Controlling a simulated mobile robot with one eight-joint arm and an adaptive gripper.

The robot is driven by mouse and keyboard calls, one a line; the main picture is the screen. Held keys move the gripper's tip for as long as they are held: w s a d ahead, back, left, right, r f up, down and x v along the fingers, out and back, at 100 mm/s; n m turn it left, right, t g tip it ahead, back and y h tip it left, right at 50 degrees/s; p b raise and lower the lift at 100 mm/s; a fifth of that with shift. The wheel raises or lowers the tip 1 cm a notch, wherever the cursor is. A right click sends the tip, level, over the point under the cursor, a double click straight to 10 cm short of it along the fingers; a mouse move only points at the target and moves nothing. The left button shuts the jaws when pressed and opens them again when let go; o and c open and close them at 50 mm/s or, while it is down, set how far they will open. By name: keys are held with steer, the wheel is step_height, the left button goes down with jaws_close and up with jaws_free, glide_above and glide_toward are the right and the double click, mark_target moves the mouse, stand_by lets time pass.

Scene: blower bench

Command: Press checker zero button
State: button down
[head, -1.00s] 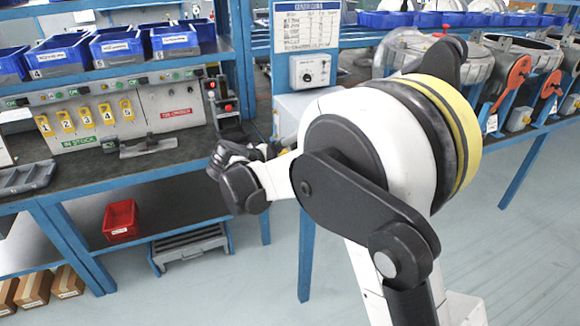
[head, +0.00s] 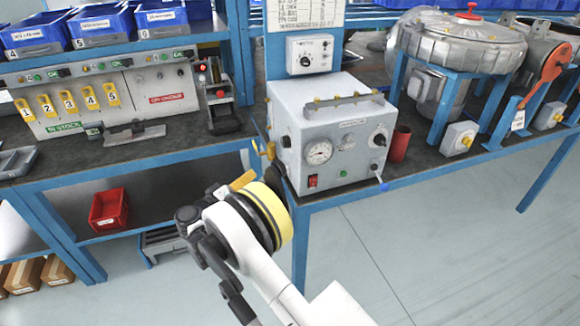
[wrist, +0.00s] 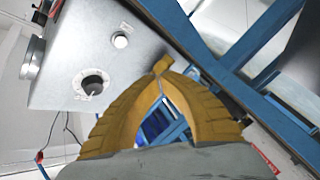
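The checker, a grey box (head: 335,140) with a gauge, red switch and black knob on its front, stands on the bench in the head view. The wrist view shows a pale grey panel (wrist: 100,55) with a round white button (wrist: 120,40) and a dark round knob (wrist: 92,82); I cannot read their labels or tell which is the zero button. My gripper (wrist: 163,74) has yellow ribbed fingers whose tips meet, with nothing seen between them. It appears apart from the white button, to its lower right. In the head view, my arm partly hides it.
A control box (head: 305,55) is mounted above the checker. A red cup (head: 399,144) and a large blower (head: 460,50) stand to its right. A blue bench frame (wrist: 262,45) lies close to my gripper. A red bin (head: 109,209) sits on the lower left shelf.

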glide_toward(286, 164)
steer(key=shift+w+a+x, duration=0.15)
steer(key=shift+a+x, duration=0.05)
steer(key=shift+x, duration=1.05)
steer(key=shift+w+a+x, duration=0.15)
steer(key=shift+x, duration=1.05)
steer(key=shift+d, duration=0.1)
steer(key=shift+w+d, duration=0.1)
steer(key=shift+d, duration=0.15)
steer(key=shift+w+d, duration=0.1)
steer(key=shift+d, duration=0.3)
stand_by(0.3)
stand_by(0.4)
steer(key=shift+s+a, duration=0.2)
steer(key=shift+a, duration=0.55)
